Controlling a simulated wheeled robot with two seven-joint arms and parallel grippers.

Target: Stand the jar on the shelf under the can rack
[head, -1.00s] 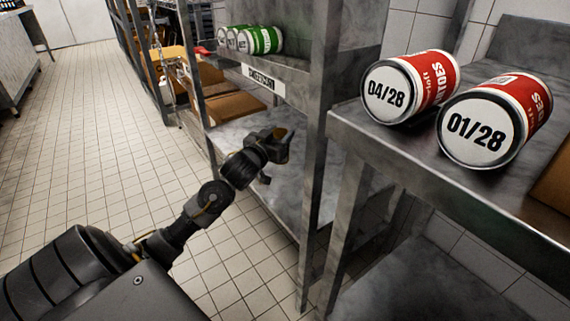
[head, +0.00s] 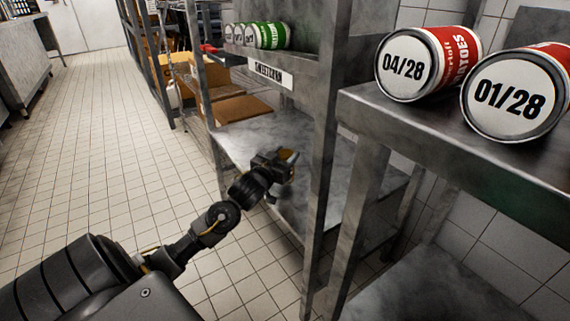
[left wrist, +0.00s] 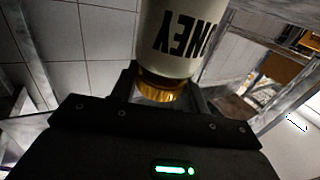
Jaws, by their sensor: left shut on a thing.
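The jar shows large in the left wrist view (left wrist: 180,38), with a white label, dark letters ending "NEY" upside down in the picture, and a golden end between my fingers. My left gripper (head: 284,166) is shut on it; it also shows in the left wrist view (left wrist: 160,85). In the head view only a small yellowish bit shows at the fingertips, and the rest of the jar is hidden or unclear. The can rack (head: 270,72) holds several green-and-white cans. The grey shelf (head: 240,143) lies below it, and my gripper appears over that shelf's front part. My right gripper is out of view.
A metal upright (head: 324,150) stands just right of my left gripper. Two red-and-white cans, 04/28 (head: 405,68) and 01/28 (head: 508,97), lie on the right-hand counter (head: 400,115). The visible shelf top looks bare.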

